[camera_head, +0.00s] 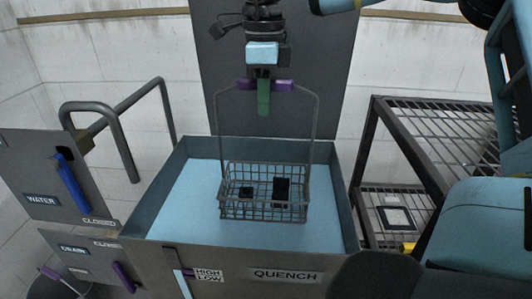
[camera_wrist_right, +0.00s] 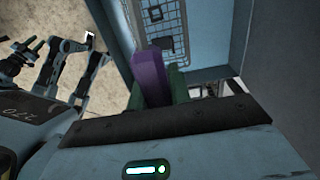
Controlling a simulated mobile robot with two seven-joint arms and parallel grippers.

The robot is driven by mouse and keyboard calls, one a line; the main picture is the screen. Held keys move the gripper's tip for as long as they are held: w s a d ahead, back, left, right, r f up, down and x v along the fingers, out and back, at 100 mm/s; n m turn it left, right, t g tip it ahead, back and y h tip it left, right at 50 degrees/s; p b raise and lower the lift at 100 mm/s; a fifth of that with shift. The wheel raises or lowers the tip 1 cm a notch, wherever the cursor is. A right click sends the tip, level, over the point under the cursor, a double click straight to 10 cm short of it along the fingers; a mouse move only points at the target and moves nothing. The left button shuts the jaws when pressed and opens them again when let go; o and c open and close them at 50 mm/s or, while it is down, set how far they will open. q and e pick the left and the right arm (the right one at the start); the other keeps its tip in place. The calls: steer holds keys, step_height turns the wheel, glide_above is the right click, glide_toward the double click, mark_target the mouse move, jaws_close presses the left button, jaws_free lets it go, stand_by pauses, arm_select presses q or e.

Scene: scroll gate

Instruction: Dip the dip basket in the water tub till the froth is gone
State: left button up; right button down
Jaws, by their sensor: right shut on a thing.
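The wire dip basket (camera_head: 263,207) hangs level inside the outline of the tub marked QUENCH (camera_head: 345,200), with two dark blocks (camera_head: 282,191) in it. Its tall wire handle rises to a purple grip (camera_head: 284,85). My right gripper (camera_head: 264,92) is shut on this grip, above the tub. The tub holds a flat pale blue surface (camera_head: 185,215); I see no distinct froth on it. I cannot tell whether the basket touches the surface. The right wrist view shows the purple grip (camera_wrist_right: 150,75) and part of the basket (camera_wrist_right: 165,25). My left gripper is not in view.
A panel at left has a blue WATER lever (camera_head: 70,183) and a purple DRAIN lever (camera_head: 122,275), both beside CLOSED labels. A HIGH/LOW gauge (camera_head: 178,270) is on the tub's front. A dark panel (camera_head: 320,70) stands behind. A wire rack (camera_head: 430,130) stands at right.

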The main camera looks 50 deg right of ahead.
steer(key=shift+r, duration=0.1)
stand_by(0.4)
steer(key=shift+r+p, duration=0.65)
steer(key=shift+r, duration=0.15)
steer(key=shift+r+p, duration=0.95)
steer(key=shift+r, duration=0.3)
steer(key=shift+r+p, duration=1.2)
steer(key=shift+r, duration=0.4)
steer(key=shift+r+p, duration=0.95)
steer(key=shift+r, duration=0.3)
steer(key=shift+r+p, duration=0.8)
steer(key=shift+r, duration=0.35)
